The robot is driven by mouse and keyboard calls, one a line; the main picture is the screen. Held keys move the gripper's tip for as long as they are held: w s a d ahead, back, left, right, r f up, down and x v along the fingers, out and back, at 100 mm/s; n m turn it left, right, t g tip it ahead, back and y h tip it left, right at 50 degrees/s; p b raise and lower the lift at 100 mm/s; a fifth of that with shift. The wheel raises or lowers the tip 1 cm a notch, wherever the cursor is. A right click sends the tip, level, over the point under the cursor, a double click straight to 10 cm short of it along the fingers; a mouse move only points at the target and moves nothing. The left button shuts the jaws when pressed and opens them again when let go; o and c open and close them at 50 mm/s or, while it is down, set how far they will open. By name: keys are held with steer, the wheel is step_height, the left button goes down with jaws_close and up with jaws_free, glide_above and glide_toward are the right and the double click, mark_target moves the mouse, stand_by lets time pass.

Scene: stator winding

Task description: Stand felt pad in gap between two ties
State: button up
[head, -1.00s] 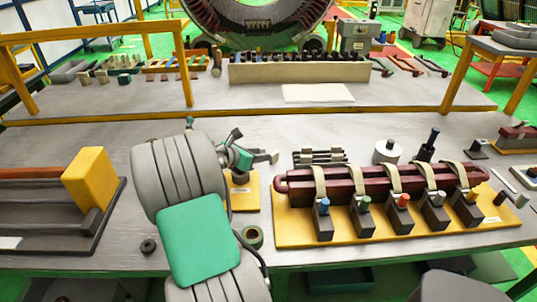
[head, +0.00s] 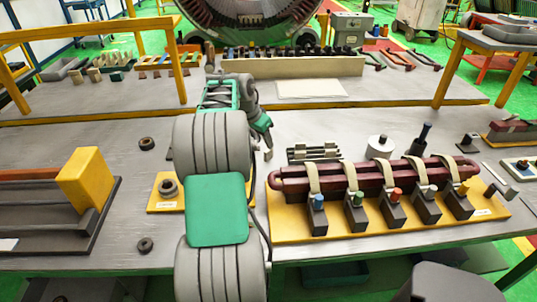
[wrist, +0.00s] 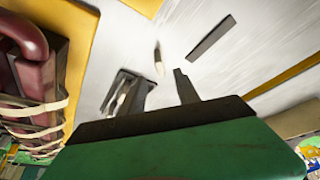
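Several cream felt pads stand in a small dark rack (head: 315,152) behind the coil; the rack also shows in the wrist view (wrist: 128,92). The dark-red coil (head: 365,180) lies on a yellow board. Cream ties (head: 352,175) wrap it at intervals, with gaps between them. In the wrist view the ties (wrist: 35,110) show at the left. My gripper (wrist: 158,95) appears open, its dark fingers apart above the table beside the rack. No pad shows between the fingers. In the head view its fingertips are mostly hidden by my arm.
Dark blocks with coloured knobs (head: 355,212) line the coil's front. A white spool (head: 380,146) and a dark upright tool (head: 420,138) stand behind it. A small pale-tipped item (wrist: 158,60) and a dark strip (wrist: 210,38) lie on the table. A raised shelf (head: 400,92) is behind.

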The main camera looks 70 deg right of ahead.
mark_target(268, 152)
steer(key=shift+s+d+f, duration=0.1)
steer(key=shift+f, duration=0.25)
steer(key=p+x, duration=0.1)
steer(key=x, duration=0.6)
jaws_close()
